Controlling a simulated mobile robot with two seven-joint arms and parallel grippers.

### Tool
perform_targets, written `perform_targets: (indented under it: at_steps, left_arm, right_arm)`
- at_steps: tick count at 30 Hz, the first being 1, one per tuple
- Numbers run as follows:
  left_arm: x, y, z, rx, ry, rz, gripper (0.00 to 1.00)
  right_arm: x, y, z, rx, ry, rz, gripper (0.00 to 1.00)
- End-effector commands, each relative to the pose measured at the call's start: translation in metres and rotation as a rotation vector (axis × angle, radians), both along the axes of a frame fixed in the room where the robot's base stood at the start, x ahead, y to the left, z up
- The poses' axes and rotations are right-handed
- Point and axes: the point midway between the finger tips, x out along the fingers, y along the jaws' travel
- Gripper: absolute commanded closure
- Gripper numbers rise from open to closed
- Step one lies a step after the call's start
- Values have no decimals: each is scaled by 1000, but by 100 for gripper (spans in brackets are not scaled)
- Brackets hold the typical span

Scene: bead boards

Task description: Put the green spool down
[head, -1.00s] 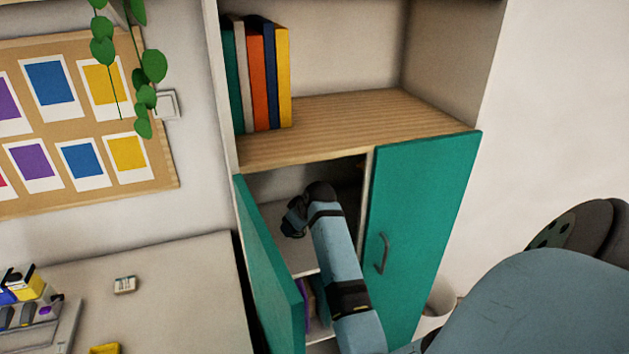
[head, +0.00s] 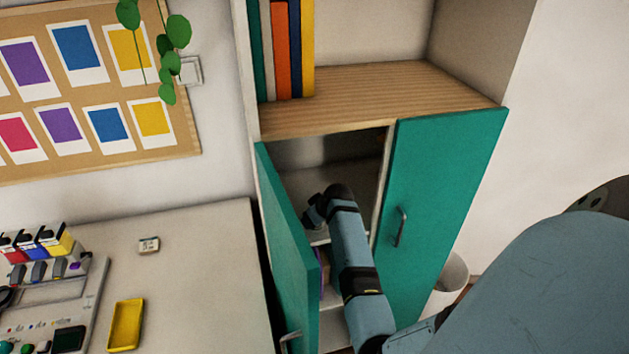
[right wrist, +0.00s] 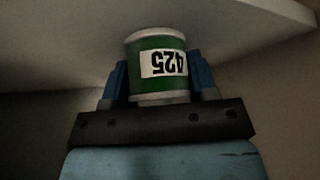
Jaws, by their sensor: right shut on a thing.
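The green spool (right wrist: 142,84) has pale rims and a white label reading 425 upside down in the right wrist view. My right gripper (right wrist: 161,80) is shut on it, with one blue finger on each side. In the head view this gripper (head: 314,211) is inside the cabinet opening, near the front of the inner shelf (head: 321,238); the spool is not visible there. A pale board (right wrist: 235,25) lies close behind the spool in the wrist view; I cannot tell whether they touch. My left gripper is not in view.
The left teal door (head: 291,255) stands open beside my arm; the right teal door (head: 440,180) is closed. Books (head: 283,50) stand on the wooden top shelf. A desk (head: 205,265) with a yellow tray (head: 126,325) is at left, a bin (head: 452,280) at right.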

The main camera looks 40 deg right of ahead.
Motion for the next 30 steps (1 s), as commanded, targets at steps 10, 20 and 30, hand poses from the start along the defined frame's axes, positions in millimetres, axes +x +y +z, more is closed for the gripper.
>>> perform_targets:
  at_steps: [10,20,30]
  left_arm:
    - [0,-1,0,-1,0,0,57]
    - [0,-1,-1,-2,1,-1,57]
    - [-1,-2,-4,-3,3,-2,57]
  right_arm:
    - [0,0,0,0,1,0,21]
    - [-18,0,30,-4,-1,1,21]
    - [-55,-1,87,-3,-1,1,21]
